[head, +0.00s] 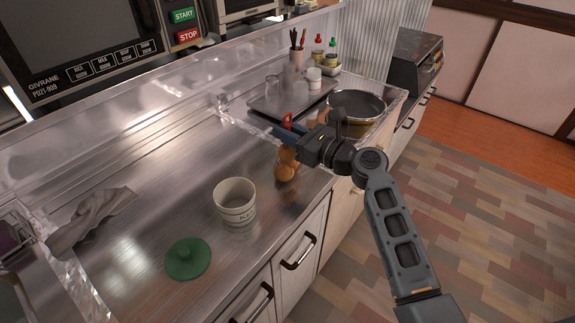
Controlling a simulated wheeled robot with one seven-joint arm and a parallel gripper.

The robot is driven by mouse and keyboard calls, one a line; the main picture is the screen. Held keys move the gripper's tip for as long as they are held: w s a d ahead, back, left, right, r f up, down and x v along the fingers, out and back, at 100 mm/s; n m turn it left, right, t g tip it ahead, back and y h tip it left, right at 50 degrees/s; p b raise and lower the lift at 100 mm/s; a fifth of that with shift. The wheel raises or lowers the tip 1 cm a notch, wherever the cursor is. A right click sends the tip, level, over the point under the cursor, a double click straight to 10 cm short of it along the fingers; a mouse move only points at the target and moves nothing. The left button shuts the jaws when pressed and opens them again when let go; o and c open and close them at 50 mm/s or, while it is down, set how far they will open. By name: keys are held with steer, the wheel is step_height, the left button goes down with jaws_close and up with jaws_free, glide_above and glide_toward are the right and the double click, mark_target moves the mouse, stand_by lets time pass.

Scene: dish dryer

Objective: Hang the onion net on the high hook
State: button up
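The onion net (286,167), with brown-orange onions, is directly below my gripper (287,132), near the counter's front edge. A red piece (287,120), apparently the net's top loop, sticks up just above the blue fingers. The fingers appear closed on the net's neck between the loop and the onions. The gripper body hides part of the upper net. I cannot tell whether the lowest onion touches the counter or hangs just above it. The high hook is not seen in this view.
A white pot (236,203) and a green lid (188,259) stand on the steel counter (150,215). A metal pan (356,106), a tray (268,101) with a glass, and bottles (317,48) are behind. A grey cloth (90,220) lies left. The counter's left middle is clear.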

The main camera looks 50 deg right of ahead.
jaws_close()
steer(key=shift+r, duration=0.1)
stand_by(0.4)
steer(key=shift+r+p, duration=0.4)
steer(key=shift+r, duration=1.7)
steer(key=s+d+r, duration=0.6)
steer(key=s+d, duration=0.1)
steer(key=d, duration=0.1)
steer(key=shift+s+d+r, duration=0.35)
steer(key=shift+d, duration=0.05)
